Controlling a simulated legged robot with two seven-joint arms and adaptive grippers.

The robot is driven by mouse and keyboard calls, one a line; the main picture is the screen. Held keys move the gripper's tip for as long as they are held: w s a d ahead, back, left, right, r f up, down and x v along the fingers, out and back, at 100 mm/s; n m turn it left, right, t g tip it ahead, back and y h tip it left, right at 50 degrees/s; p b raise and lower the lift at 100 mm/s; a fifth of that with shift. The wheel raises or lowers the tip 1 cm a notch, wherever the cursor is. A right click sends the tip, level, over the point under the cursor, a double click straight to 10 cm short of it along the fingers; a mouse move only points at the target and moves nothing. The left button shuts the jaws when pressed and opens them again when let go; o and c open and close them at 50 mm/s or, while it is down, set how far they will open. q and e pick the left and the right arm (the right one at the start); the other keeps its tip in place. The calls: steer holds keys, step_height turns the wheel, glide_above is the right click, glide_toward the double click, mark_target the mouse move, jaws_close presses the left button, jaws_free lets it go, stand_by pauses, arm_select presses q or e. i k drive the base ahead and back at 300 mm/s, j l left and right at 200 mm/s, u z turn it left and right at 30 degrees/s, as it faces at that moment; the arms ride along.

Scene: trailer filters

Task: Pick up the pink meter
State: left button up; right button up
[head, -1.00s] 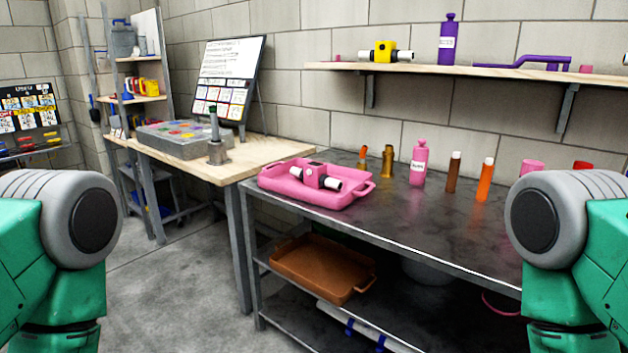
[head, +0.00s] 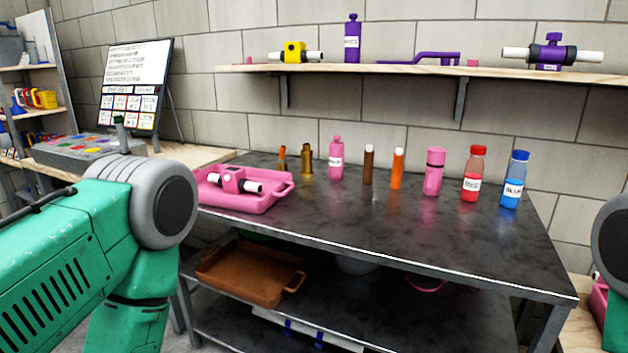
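The pink meter (head: 233,179) has a pink body with white cylinder ends. It lies in a pink tray (head: 262,203) at the left end of the dark metal table (head: 400,222). My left arm comes in at the left, in front of the tray's left end, and hides part of it. Only a small part of my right arm shows at the right edge. Neither gripper is in view.
Several bottles and tubes stand along the table's back, among them a pink bottle (head: 336,160), a red bottle (head: 472,175) and a blue bottle (head: 514,180). The table's front is clear. A shelf (head: 380,70) above holds a yellow meter (head: 293,52) and a purple meter (head: 553,53). A brown tray (head: 240,277) sits below.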

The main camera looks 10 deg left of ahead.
mark_target(238, 183)
steer(key=i+j+z, duration=0.1)
steer(key=j+z, duration=0.85)
steer(key=k+j+z, duration=0.1)
steer(key=j+z, duration=0.4)
steer(key=k+j+z, duration=0.2)
steer(key=j+z, duration=0.25)
steer(key=j, duration=0.15)
